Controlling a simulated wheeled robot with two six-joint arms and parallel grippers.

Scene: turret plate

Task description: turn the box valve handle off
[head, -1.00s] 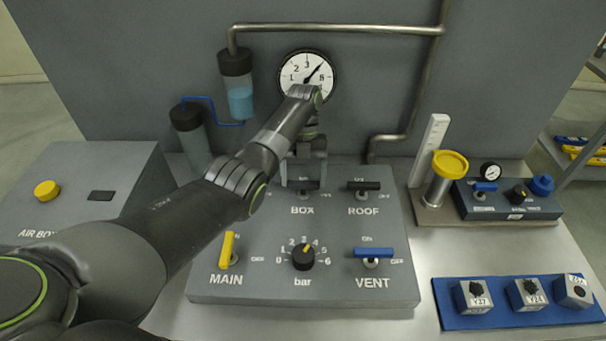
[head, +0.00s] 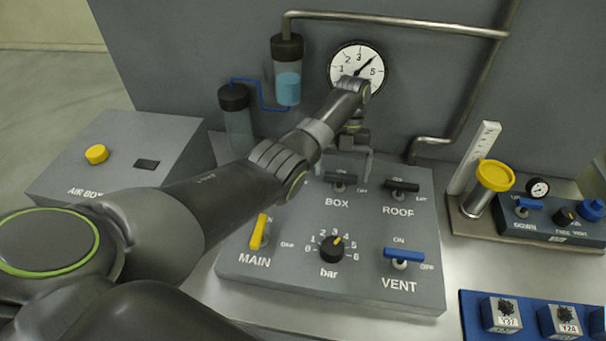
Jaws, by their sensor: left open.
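The box valve handle (head: 341,178) is a short black bar above the BOX label on the grey sloped panel (head: 300,275). It lies roughly crosswise in the picture, with its right end toward the small OFF mark. My left gripper (head: 344,168) is open, its two fingers apart, one to each side of the handle at its far side. I cannot tell whether the fingers touch it. My left arm reaches in from the left, over the panel's left part. My right gripper is not in view.
Nearby on the panel are the black ROOF handle (head: 401,185), blue VENT handle (head: 403,253), yellow MAIN handle (head: 259,232) and bar knob (head: 331,250). A pressure gauge (head: 357,68) is on the wall behind. A yellow-capped cylinder (head: 495,176) stands at right.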

